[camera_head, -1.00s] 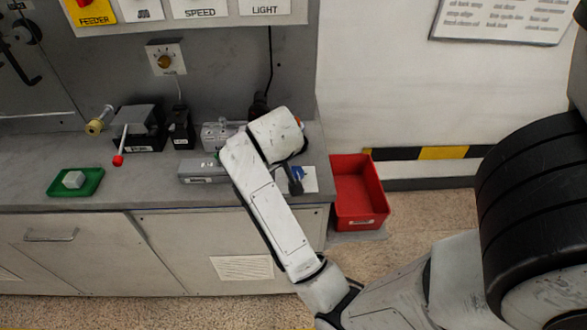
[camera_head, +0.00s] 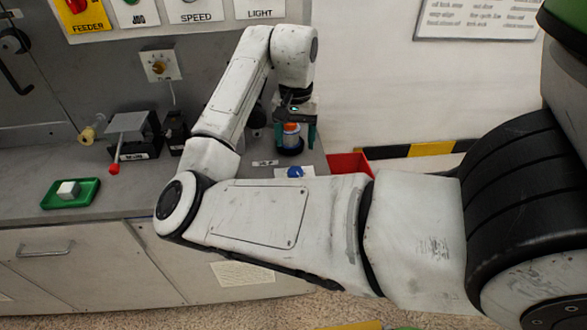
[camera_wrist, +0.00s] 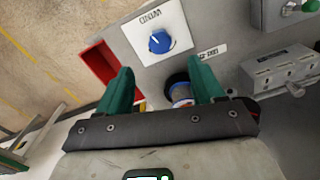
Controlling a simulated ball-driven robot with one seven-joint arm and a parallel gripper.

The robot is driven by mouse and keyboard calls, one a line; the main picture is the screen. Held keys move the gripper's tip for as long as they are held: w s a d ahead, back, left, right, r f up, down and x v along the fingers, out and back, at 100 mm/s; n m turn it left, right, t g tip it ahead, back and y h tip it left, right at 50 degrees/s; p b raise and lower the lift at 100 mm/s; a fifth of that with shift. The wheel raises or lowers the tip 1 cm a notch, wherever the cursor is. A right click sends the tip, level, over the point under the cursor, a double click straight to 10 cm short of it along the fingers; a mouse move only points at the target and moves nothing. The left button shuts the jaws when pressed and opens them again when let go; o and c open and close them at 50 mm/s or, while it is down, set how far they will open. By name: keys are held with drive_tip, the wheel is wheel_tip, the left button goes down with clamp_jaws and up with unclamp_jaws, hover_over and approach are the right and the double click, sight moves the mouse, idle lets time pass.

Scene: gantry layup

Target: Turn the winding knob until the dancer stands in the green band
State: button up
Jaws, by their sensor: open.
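I cannot make out the dancer or the green band.
A grey slotted block (camera_wrist: 280,72) sits right of the knob in the wrist view. A red bin (camera_head: 348,163) stands beyond the bench's right end. A green tray (camera_head: 72,194) with a pale cube and a red-tipped lever (camera_head: 114,167) are at left.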

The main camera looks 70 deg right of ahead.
sight(295, 171)
wheel_tip(295, 171, down, 10)
drive_tip(key=shift+f+b, duration=0.25)
drive_tip(key=shift+b, duration=0.7)
drive_tip(key=shift+c, duration=0.2)
drive_tip(key=c, duration=1)
drive_tip(key=m+p, duration=0.1)
drive_tip(key=m, duration=0.1)
drive_tip(key=shift+m, duration=0.4)
drive_tip(key=shift+m+p, duration=0.3)
drive_tip(key=shift+m, duration=1.3)
